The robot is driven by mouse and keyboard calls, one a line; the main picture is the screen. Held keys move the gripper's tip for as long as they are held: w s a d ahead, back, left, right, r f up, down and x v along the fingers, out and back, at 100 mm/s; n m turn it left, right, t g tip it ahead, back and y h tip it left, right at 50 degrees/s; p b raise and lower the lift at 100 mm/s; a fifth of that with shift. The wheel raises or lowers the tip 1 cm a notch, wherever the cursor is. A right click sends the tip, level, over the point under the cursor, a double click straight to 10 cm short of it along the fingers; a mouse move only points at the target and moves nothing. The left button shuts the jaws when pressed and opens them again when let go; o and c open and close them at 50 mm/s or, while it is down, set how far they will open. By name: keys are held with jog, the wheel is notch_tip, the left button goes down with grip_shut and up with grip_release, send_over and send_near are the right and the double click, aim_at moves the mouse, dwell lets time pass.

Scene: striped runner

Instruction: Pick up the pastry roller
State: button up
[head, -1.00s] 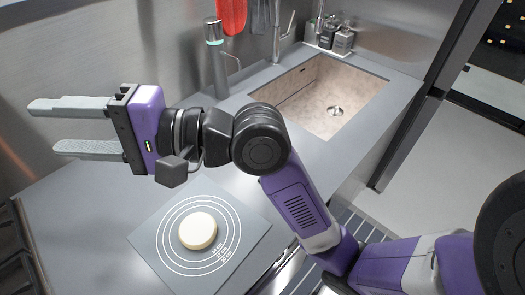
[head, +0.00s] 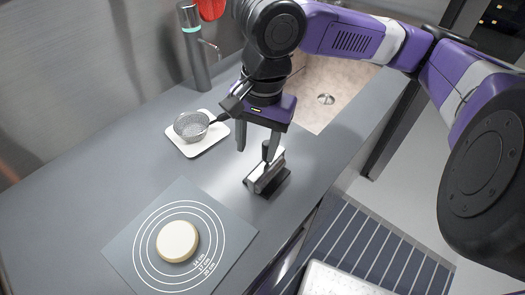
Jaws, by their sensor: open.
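A small metallic piece with a dark lower edge (head: 266,175), which looks like the pastry roller, sits on the grey counter right of the middle. My gripper (head: 257,147) points down just above it, its two fingers apart. The right finger overlaps the piece's upper part in the picture. I cannot tell whether they touch. Nothing is seen held between the fingers.
A grey mat with printed rings (head: 127,255) lies at the front left with a round pale dough disc (head: 177,241) on it. A strainer (head: 190,125) rests on a white board (head: 203,147). The sink (head: 330,85) is behind my arm. The left counter is clear.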

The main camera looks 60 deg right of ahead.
jog(key=shift+s+d+f+m+g+h, duration=0.15)
jog(key=shift+s+d+g, duration=0.05)
jog(key=shift+s+d, duration=0.3)
jog(key=shift+s+d+f+m+g+h, duration=0.1)
jog(key=shift+s+d+m+g+h, duration=0.1)
jog(key=shift+s+d, duration=0.3)
jog(key=shift+d+f, duration=0.2)
jog(key=shift+f, duration=0.1)
jog(key=shift+w+d+f, duration=0.1)
jog(key=shift+w+f, duration=0.1)
jog(key=shift+f, duration=1.55)
jog(key=shift+w+d+f, duration=0.1)
jog(key=shift+w+f, duration=0.1)
jog(key=shift+f, duration=1.55)
grip_shut()
